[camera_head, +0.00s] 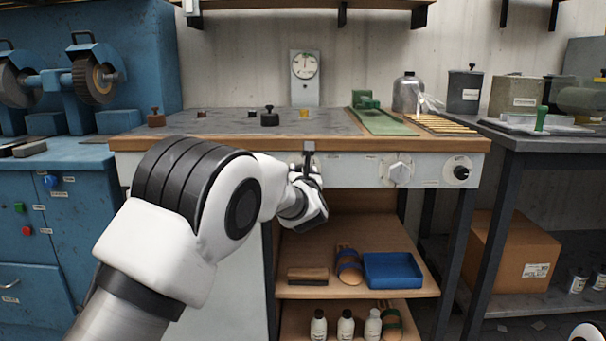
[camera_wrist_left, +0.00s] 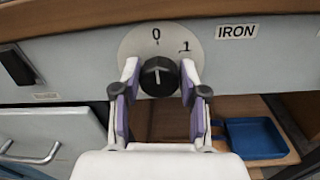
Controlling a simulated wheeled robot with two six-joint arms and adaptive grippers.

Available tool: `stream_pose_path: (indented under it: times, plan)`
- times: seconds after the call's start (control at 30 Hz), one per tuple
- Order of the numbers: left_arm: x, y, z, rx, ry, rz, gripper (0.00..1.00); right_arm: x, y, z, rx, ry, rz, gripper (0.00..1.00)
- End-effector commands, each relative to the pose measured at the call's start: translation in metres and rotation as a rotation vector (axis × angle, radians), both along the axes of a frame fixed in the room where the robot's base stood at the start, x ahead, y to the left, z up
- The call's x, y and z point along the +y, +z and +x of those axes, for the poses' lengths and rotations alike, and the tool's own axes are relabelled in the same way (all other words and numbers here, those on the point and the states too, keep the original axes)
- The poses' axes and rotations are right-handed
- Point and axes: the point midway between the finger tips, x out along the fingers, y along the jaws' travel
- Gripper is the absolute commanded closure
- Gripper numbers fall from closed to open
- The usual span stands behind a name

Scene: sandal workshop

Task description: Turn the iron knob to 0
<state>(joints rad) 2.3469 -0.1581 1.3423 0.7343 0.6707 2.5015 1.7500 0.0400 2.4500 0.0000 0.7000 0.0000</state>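The iron knob (camera_wrist_left: 159,76) is black and round, on a pale round dial plate marked 0 and 1 beside an IRON label (camera_wrist_left: 237,31). Its white pointer line points nearly straight up, towards the 0. My left gripper (camera_wrist_left: 160,84) has one finger on each side of the knob, with a narrow gap seeming to show on both sides. In the head view my left gripper (camera_head: 308,163) is at the bench front panel and I cannot make out the knob there.
The workbench (camera_head: 225,146) has a white knob (camera_head: 398,172) and a black knob (camera_head: 461,172) further right. Below are a wooden shelf, a blue tray (camera_head: 393,270) and several bottles. A blue grinder cabinet (camera_head: 45,235) stands left. A drawer handle (camera_wrist_left: 32,153) shows low left.

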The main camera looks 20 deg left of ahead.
Motion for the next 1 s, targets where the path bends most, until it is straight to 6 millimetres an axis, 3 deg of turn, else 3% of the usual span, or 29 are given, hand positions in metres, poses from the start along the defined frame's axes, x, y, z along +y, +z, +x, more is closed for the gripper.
stream_pose_path:
  times: [0.37,0.73,1.0]
  plan:
    - [-0.001,0.001,-0.002,-0.001,0.0,0.003,0.36,0.0,0.0,0.0,0.0,0.0,0.0,0.6]
    - [-0.021,0.0,-0.062,0.0,-0.001,0.003,0.36,0.0,0.0,0.0,0.0,0.0,0.0,0.6]
    - [-0.024,-0.001,-0.072,-0.001,0.0,0.001,0.36,0.0,0.0,0.0,0.0,0.0,0.0,0.6]
